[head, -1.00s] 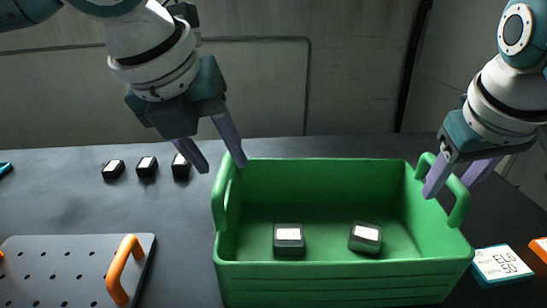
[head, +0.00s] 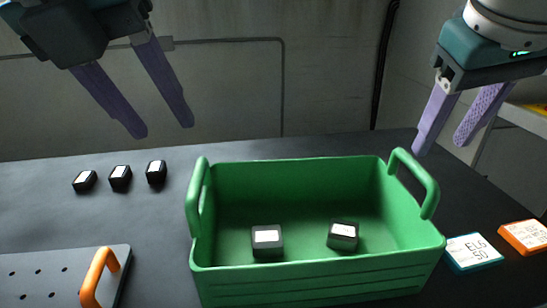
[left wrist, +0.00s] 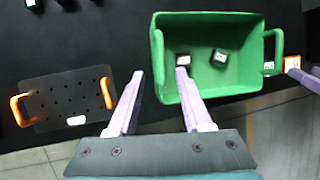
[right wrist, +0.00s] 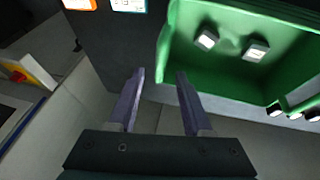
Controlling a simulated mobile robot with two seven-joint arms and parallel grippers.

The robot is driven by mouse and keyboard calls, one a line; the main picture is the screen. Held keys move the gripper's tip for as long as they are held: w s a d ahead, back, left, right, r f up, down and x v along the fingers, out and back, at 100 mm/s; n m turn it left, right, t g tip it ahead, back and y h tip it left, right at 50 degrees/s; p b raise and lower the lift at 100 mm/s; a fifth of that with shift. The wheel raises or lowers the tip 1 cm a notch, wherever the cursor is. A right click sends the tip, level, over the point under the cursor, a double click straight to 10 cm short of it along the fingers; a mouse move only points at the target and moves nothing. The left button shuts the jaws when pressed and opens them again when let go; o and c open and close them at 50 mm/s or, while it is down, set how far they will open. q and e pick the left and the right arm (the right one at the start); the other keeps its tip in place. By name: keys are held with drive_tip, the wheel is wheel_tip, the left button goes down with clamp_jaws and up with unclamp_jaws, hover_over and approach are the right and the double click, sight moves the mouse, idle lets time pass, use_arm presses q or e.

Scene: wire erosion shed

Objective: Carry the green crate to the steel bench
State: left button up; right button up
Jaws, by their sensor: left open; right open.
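The green crate (head: 320,280) stands upright on a dark table (head: 50,215), with a raised handle at each end. Two small black blocks with white labels, a left one (head: 267,241) and a right one (head: 343,237), lie inside it. My left gripper (head: 163,127) is open and empty, above and to the left of the left handle. My right gripper (head: 442,146) is open and empty, above the right handle and apart from it. The crate also shows in the left wrist view (left wrist: 240,88) and the right wrist view (right wrist: 215,75). I cannot identify the steel bench for certain.
Several black blocks (head: 120,178) lie at the table's back left. A perforated grey plate (head: 45,275) with orange handles (head: 100,275) is front left. A teal-edged card (head: 472,252) and an orange one (head: 524,237) lie right of the crate. A pale surface (head: 522,118) stands beyond the table's right edge.

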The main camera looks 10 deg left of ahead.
drive_tip(key=shift+v, duration=1.5)
